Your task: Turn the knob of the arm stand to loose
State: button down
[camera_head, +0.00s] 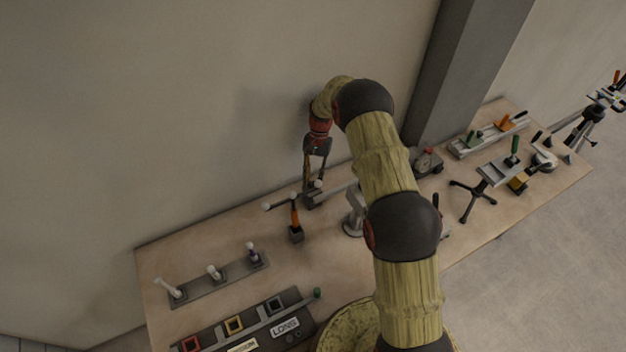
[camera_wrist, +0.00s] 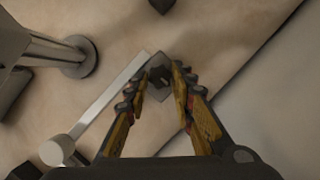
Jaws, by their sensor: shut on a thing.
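My gripper (camera_head: 314,182) points down at the back of the table near the wall. In the wrist view my gripper (camera_wrist: 163,76) has its two fingers closed on a small dark knob (camera_wrist: 160,79) above a grey block. The grey block (camera_head: 312,199) shows under the fingertips in the head view. A pale bar (camera_wrist: 110,100) runs beside the left finger, with a round white end at lower left. The knob's marking and turn angle cannot be read, and the fingers partly hide it.
A grey post (camera_head: 354,217) with a round base stands close to the right. An orange post (camera_head: 295,216) on a dark base stands to the left. A rail (camera_head: 215,286) with several pegs lies front left. The wall (camera_head: 180,120) is close behind my gripper.

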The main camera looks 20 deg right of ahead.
aim_at(313, 182)
jog(key=c, duration=1.5)
grip_release()
notch_tip(313, 182, up, 10)
